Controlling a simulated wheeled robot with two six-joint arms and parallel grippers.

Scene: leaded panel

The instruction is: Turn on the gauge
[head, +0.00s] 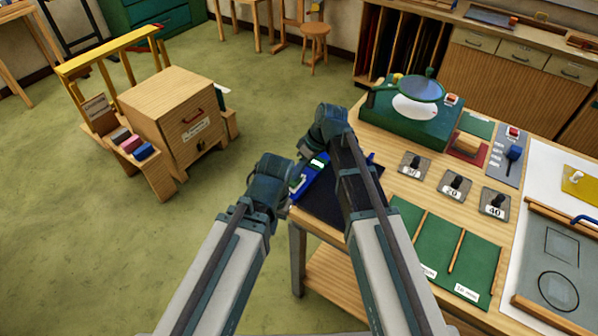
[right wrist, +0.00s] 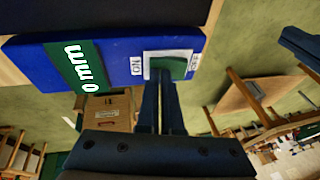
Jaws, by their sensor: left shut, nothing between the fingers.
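The gauge (head: 310,176) is a blue bar at the left corner of the bench, partly hidden by my arms. In the right wrist view the gauge (right wrist: 40,65) has a green strip with white "0 mm" figures. Beside the strip is a white plate with a green switch (right wrist: 172,66); I read "ON" on its left side. My right gripper (right wrist: 165,75) is shut, its fingertips at the switch; I cannot tell whether they press it. My left gripper (head: 296,170) is shut and empty near the gauge, mostly hidden by its own wrist.
A dark mat (head: 328,208) lies under the gauge. To the right are numbered knob plates (head: 455,186), a green mat (head: 412,215) with wooden sticks, and a green machine (head: 410,118). A wooden cabinet (head: 175,105) stands left on the open floor.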

